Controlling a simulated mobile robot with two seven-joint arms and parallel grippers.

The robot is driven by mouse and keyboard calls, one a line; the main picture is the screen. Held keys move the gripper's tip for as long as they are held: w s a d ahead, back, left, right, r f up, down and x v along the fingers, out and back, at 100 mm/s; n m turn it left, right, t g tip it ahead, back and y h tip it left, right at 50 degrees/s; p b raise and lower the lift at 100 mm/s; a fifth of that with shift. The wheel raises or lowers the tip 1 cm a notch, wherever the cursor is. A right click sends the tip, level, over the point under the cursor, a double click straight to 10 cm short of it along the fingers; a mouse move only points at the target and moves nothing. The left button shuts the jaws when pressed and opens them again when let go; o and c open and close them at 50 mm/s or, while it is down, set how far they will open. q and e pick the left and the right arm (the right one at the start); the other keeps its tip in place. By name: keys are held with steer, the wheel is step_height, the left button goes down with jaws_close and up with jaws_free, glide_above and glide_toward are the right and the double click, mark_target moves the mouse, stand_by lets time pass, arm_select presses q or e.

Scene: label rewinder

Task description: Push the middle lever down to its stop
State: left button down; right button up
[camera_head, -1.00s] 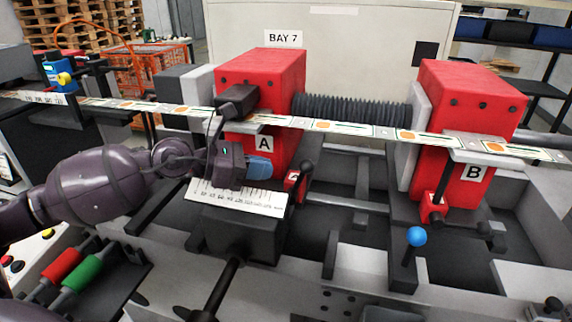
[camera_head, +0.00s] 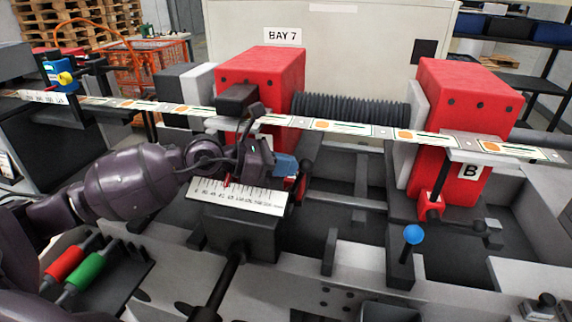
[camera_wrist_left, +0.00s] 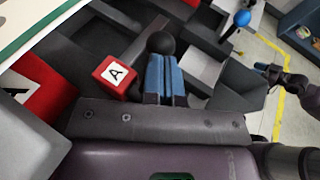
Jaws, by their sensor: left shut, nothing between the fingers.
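A black-knobbed lever (camera_head: 306,168) with a red hub stands beside red block A (camera_head: 262,75). In the left wrist view its black knob (camera_wrist_left: 160,42) is just beyond my fingertips, near a red cube labelled A (camera_wrist_left: 115,74). My left gripper (camera_head: 287,165) is shut and empty, its blue fingers (camera_wrist_left: 165,76) together close to the knob; I cannot tell whether they touch. Another lever (camera_head: 437,190) with a red hub is at block B (camera_head: 463,105). Which lever is called the middle one is not marked.
A printed label web (camera_head: 345,128) runs across both red blocks. A white scale plate (camera_head: 238,196) lies under my left gripper. Red and green handles (camera_head: 84,271) are at the lower left. A dark purple arm part (camera_wrist_left: 290,82) shows at the wrist view's right edge.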

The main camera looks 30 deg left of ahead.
arm_select(q)
steer(key=shift+d, duration=0.1)
arm_select(e)
steer(key=shift+s+d, duration=0.1)
steer(key=shift+d, duration=0.05)
arm_select(q)
steer(key=shift+d, duration=0.2)
arm_select(e)
steer(key=shift+s+d+f, duration=0.25)
steer(key=shift+s, duration=0.1)
